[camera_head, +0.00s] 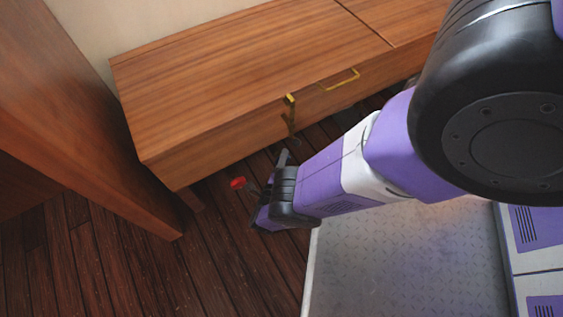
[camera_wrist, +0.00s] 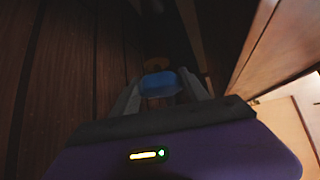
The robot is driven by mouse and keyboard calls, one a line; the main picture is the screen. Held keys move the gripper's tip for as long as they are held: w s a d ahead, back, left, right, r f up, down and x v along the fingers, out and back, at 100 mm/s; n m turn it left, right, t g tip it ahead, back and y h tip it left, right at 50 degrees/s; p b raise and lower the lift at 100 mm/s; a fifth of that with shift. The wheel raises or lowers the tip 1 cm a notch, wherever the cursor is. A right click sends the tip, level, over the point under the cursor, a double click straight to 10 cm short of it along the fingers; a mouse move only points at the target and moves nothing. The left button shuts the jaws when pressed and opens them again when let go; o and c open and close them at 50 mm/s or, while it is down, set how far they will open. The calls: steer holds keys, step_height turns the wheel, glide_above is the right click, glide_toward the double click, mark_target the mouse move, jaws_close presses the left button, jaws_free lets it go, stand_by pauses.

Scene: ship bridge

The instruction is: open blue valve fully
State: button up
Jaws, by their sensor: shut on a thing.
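The blue valve handle (camera_wrist: 159,84) shows in the wrist view, small and dim, between the two fingers of my gripper (camera_wrist: 160,95). My gripper is shut on it, with one finger on each side. A brownish-orange part (camera_wrist: 155,64) shows just beyond the blue handle. In the head view my gripper (camera_head: 273,172) is low, near the floor in front of the wooden cabinet. The blue handle is hidden there. A small red knob (camera_head: 238,183) shows just left of my gripper.
A wooden cabinet (camera_head: 220,70) with brass handles (camera_head: 340,80) stands behind my gripper. A tall wooden panel (camera_head: 70,110) is at the left. Dark plank floor (camera_head: 110,260) is open at the lower left.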

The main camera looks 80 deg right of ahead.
steer(key=shift+f+n+h+b, duration=0.1)
steer(key=shift+n+h+b, duration=0.5)
steer(key=shift+b, duration=0.6)
steer(key=o, duration=1.3)
steer(key=a, duration=0.7)
steer(key=shift+w+a+r+p, duration=0.3)
steer(key=shift+a+r+p, duration=0.05)
steer(key=shift+p, duration=0.05)
